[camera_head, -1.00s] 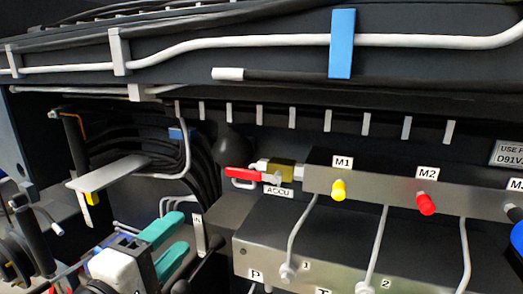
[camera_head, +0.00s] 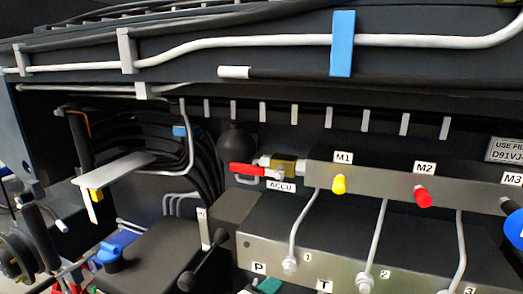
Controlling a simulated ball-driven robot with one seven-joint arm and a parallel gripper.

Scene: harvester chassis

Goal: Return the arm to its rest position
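The rest of my gripper and my arm are out of the frame. I cannot see both fingertips, or whether anything is between them.
A red-handled valve (camera_head: 250,170) sits beside the ACCU label. Yellow M1 (camera_head: 339,184) and red M2 (camera_head: 423,196) caps stand on the upper block. A black-knobbed lever (camera_head: 205,262) and a blue cap (camera_head: 118,245) are at lower left. Pipes and a blue clamp (camera_head: 342,43) cross above.

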